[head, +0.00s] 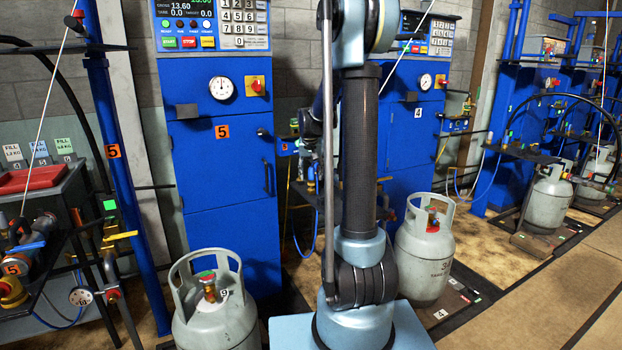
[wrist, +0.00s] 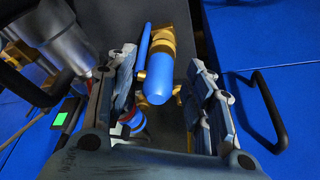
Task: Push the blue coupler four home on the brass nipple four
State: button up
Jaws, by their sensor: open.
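In the wrist view a rounded blue part, which looks like the blue coupler (wrist: 158,88), lies between the open fingers of my gripper (wrist: 168,92), with space on both sides. In the head view my arm stands in front of station four and hides most of the gripper and the coupler.
The blue cabinet (head: 395,150) marked 4 stands behind my arm, with a grey gas cylinder (head: 424,262) on the floor before it. Another cylinder (head: 215,315) stands front left by cabinet 5 (head: 222,170). In the wrist view a black handle (wrist: 270,115) is close right of the fingers.

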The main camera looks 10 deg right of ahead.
jog(key=v, duration=0.9)
jog(key=shift+r, duration=0.25)
jog(key=shift+s, duration=0.1)
jog(key=shift+c, duration=0.3)
